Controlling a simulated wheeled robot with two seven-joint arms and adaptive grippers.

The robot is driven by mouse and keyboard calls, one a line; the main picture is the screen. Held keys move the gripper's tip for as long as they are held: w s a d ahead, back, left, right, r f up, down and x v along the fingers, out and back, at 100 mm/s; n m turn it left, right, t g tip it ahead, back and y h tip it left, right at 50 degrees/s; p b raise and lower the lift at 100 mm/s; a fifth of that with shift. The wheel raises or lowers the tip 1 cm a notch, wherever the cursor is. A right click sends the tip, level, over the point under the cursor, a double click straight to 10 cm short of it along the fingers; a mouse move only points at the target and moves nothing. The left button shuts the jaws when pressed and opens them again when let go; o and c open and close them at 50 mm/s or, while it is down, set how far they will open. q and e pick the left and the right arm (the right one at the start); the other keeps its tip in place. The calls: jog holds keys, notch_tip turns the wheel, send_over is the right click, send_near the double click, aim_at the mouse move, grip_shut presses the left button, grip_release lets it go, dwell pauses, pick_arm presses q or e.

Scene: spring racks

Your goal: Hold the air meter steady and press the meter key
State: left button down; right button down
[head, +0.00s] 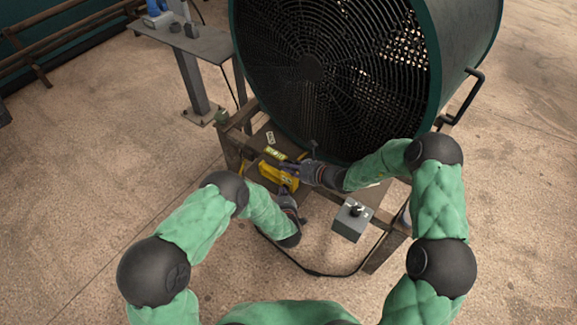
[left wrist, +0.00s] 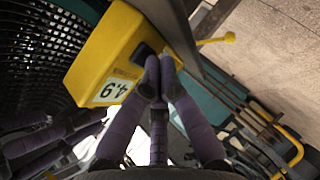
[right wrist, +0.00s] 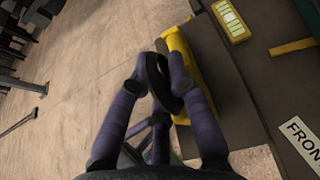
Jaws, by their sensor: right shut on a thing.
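The yellow air meter (head: 279,176) sits on the stand in front of the large fan. In the left wrist view the meter (left wrist: 100,55) shows a white display (left wrist: 113,91) with dark digits and a dark key (left wrist: 143,53) on its face. My left gripper (head: 287,190) has its fingertips (left wrist: 162,72) together, right by the key; I cannot tell whether they touch it. My right gripper (head: 307,172) is at the meter's right side. In the right wrist view its fingers (right wrist: 160,78) close around a dark rounded piece at the meter's yellow edge (right wrist: 181,58).
The fan (head: 310,70) stands close behind. A yellow-green level (head: 275,153) lies behind the meter. A grey box with a black knob (head: 350,222) sits at the stand's front right, with a cable (head: 315,272) hanging below. A FRONT label (right wrist: 300,135) marks the stand.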

pick_arm(q)
jog(key=shift+s, duration=0.1)
jog(key=shift+s+a, duration=0.25)
jog(key=shift+s, duration=0.1)
jog(key=s+a, duration=0.1)
jog(key=s, duration=0.1)
jog(key=s+a, duration=0.2)
jog(key=shift+s+a, duration=0.2)
jog(key=shift+s, duration=0.15)
dwell(0.3)
dwell(0.3)
pick_arm(e)
jog(key=c, duration=1.1)
grip_release()
